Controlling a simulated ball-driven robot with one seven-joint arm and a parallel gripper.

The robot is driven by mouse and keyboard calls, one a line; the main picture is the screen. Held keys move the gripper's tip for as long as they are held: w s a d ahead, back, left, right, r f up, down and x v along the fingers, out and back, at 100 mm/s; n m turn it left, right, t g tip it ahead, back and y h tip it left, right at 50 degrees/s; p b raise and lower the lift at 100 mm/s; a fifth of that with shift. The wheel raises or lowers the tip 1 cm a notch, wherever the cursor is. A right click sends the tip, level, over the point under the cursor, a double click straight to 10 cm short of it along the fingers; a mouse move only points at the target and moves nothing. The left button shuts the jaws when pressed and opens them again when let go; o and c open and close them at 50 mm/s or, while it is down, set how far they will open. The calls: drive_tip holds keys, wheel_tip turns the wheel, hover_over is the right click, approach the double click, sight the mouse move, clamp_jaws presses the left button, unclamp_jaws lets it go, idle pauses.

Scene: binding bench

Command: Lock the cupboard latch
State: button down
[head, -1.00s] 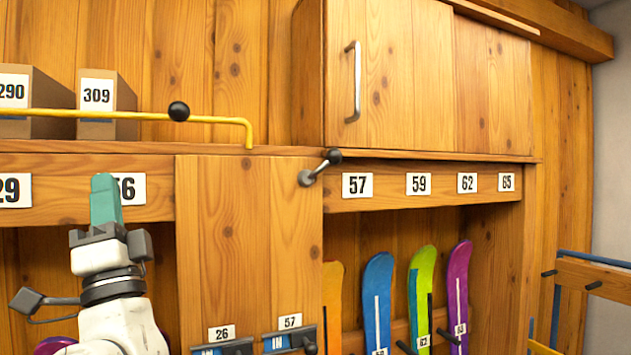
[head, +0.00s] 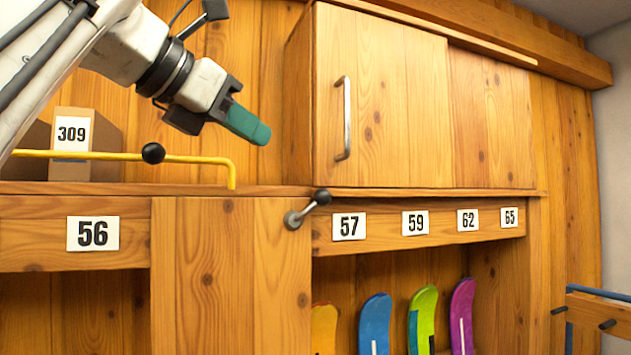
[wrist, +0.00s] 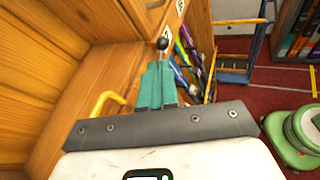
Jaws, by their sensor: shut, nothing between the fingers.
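The cupboard latch (head: 307,209) is a small metal lever with a dark ball knob on a round base, at the upper right corner of a wooden door panel (head: 231,285). Its lever points up and to the right. In the wrist view the dark knob (wrist: 162,44) shows just beyond my fingertips. My gripper (head: 262,134), with teal fingers, is shut and empty. In the head view it is above and left of the latch, apart from it, pointing down and to the right. In the wrist view the teal fingers (wrist: 158,84) hide what lies directly behind them.
An upper cupboard (head: 380,100) with a metal handle (head: 346,118) juts out right of my gripper. A yellow rail (head: 205,160) with a black ball runs along the shelf below it, before a box marked 309 (head: 73,130). Coloured boards (head: 375,325) stand in the bay below.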

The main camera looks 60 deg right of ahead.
drive_tip(key=y, duration=0.2)
drive_tip(key=p, duration=0.4)
approach(319, 193)
drive_tip(key=shift+t, duration=0.4)
drive_tip(key=x, duration=0.6)
drive_tip(key=shift+s+d+f, duration=0.1)
drive_tip(key=shift+d+f, duration=0.1)
drive_tip(key=shift+d, duration=0.1)
drive_tip(key=shift+s+b, duration=0.15)
drive_tip(key=shift+b, duration=0.25)
